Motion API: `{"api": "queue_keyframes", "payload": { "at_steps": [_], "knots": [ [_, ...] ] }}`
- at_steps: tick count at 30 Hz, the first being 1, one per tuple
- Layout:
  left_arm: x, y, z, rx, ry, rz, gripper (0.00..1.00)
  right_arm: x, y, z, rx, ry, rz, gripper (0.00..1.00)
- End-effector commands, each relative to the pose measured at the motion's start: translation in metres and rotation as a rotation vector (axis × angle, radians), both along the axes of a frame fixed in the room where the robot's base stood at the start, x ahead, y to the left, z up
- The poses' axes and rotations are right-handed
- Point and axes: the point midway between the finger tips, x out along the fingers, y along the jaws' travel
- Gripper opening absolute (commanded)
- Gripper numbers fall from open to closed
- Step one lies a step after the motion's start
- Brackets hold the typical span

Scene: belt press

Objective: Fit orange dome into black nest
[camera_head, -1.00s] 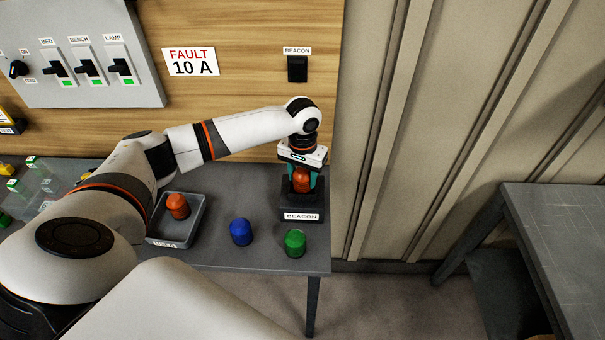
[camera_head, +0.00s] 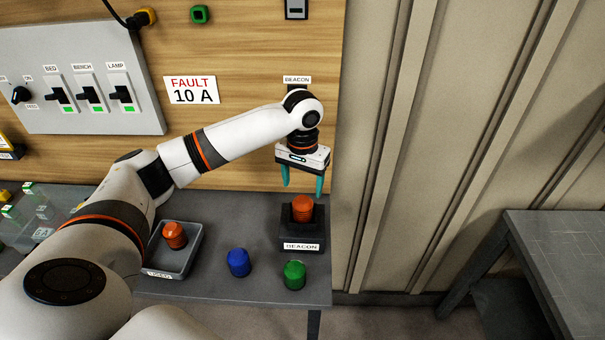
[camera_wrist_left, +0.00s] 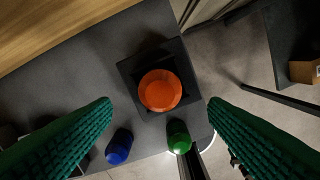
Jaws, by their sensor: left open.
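An orange dome (camera_head: 302,208) sits upright in the black nest (camera_head: 301,239) labelled BEACON, near the right end of the bench. In the left wrist view the dome (camera_wrist_left: 160,90) lies within the square rim of the nest (camera_wrist_left: 131,72). My left gripper (camera_head: 303,190) is open and empty above the dome, its teal fingers apart and clear of it. Its fingers stand on either side in the left wrist view (camera_wrist_left: 160,112). How deep the dome sits cannot be told. My right gripper is not in view.
A grey tray (camera_head: 191,262) holds another orange dome (camera_head: 174,235). A blue dome (camera_head: 239,263) and a green dome (camera_head: 294,275) stand at the bench front. A wooden panel with switches (camera_head: 123,93) rises behind. Another table (camera_head: 560,255) stands at the right.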

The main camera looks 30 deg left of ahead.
Motion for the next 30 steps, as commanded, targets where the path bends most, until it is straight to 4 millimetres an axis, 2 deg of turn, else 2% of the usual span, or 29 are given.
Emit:
{"api": "queue_keyframes", "payload": {
  "at_steps": [6,10,26,29,30],
  "knots": [
    [0.001,0.0,0.032,-0.001,-0.002,-0.001,0.69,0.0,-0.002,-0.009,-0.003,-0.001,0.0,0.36],
    [0.0,0.0,0.04,-0.001,0.001,0.0,0.69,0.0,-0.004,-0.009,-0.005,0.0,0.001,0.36],
    [0.0,0.0,0.041,-0.001,0.001,0.0,0.69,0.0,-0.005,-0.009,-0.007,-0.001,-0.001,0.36],
    [-0.002,-0.007,0.033,0.0,0.001,-0.023,0.69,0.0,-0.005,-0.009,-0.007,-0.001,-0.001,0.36],
    [-0.005,-0.013,0.025,-0.001,0.001,-0.046,0.69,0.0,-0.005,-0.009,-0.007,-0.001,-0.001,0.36]
  ]
}}
